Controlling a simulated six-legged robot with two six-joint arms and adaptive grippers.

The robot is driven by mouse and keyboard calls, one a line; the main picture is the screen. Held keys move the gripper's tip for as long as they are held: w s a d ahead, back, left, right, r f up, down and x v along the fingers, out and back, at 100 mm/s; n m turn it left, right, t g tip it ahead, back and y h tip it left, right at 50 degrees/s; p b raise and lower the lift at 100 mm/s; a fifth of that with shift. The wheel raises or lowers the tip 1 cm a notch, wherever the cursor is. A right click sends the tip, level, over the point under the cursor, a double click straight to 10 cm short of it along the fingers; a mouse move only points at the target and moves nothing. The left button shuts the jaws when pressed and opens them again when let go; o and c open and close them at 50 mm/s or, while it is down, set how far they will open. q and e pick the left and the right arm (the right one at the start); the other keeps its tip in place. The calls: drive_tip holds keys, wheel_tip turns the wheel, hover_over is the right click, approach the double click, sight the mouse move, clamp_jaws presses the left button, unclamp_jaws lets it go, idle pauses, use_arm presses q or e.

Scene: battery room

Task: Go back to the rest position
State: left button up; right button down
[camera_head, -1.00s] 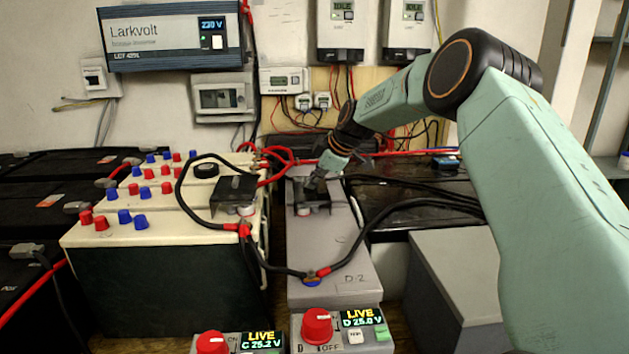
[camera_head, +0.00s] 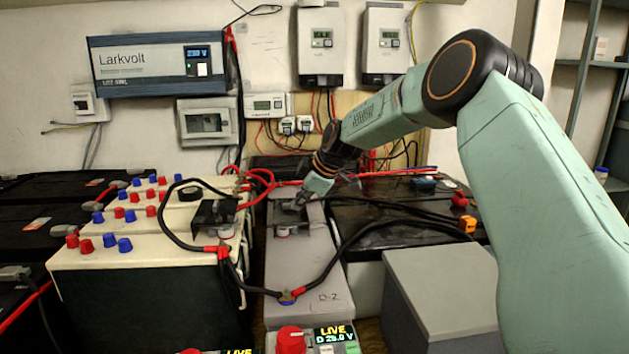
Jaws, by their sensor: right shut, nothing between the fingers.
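My right arm comes in from the right and reaches over the grey battery marked D-2 (camera_head: 310,262). My right gripper (camera_head: 301,204) is shut and empty. It points down near the black terminal cover (camera_head: 284,218) at the far end of that battery. I cannot tell whether the fingertips touch the cover. My left gripper is out of view.
A cream battery (camera_head: 140,250) with red and blue caps stands to the left. Black cables with red ends cross the battery tops. A grey box (camera_head: 440,270) stands right of D-2. A live switch unit (camera_head: 316,338) is in front. Wall units hang behind.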

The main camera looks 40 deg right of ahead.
drive_tip(key=p+v, duration=0.3)
drive_tip(key=v, duration=0.3)
drive_tip(key=shift+r, duration=0.3)
drive_tip(key=shift+f, duration=0.1)
